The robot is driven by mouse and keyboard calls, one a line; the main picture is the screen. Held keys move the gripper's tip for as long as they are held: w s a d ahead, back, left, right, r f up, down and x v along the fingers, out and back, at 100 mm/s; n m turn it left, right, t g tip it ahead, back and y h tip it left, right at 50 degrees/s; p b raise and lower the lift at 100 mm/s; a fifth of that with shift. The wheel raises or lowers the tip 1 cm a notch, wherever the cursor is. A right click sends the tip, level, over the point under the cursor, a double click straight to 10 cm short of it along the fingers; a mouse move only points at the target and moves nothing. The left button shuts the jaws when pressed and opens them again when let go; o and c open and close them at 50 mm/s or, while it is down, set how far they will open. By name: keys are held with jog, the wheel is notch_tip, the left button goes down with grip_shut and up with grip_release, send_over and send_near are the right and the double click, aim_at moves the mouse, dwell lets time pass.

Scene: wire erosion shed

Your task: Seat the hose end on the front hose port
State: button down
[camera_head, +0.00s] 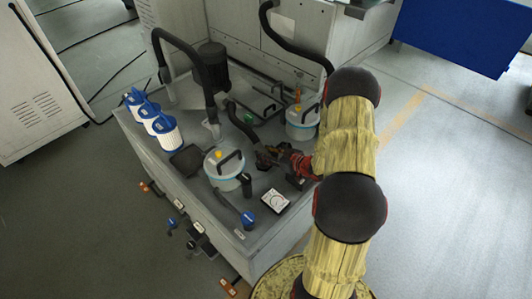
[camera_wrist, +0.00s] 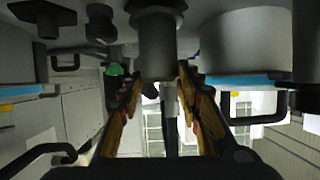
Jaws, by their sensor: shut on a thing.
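A black hose (camera_head: 243,125) runs across the bench top from behind and ends at my gripper (camera_head: 268,157). My gripper is shut on the hose end, which the fingers partly hide in the head view. In the wrist view a grey cylinder with a wider collar (camera_wrist: 157,45) stands between the fingertips of my gripper (camera_wrist: 160,90). A white canister (camera_head: 222,170) with a yellow knob and black handle stands left of my gripper. A short dark upright cylinder (camera_head: 246,182) beside it may be the front hose port; I cannot tell for certain.
A second canister (camera_head: 302,122) stands behind my gripper. Blue-and-white filters (camera_head: 167,132) line the left edge. A thick hose (camera_head: 190,50) arches at the back left. A dial gauge (camera_head: 274,200) and a blue-capped part (camera_head: 248,219) lie near the front.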

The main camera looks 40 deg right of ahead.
jog(key=shift+f+b, duration=0.35)
jog(key=shift+f, duration=0.1)
dwell(0.4)
jog(key=c, duration=1.6)
grip_release()
jog(key=shift+o, duration=0.3)
jog(key=shift+f, duration=0.15)
jog(key=p+v, duration=0.5)
jog(key=v, duration=0.6)
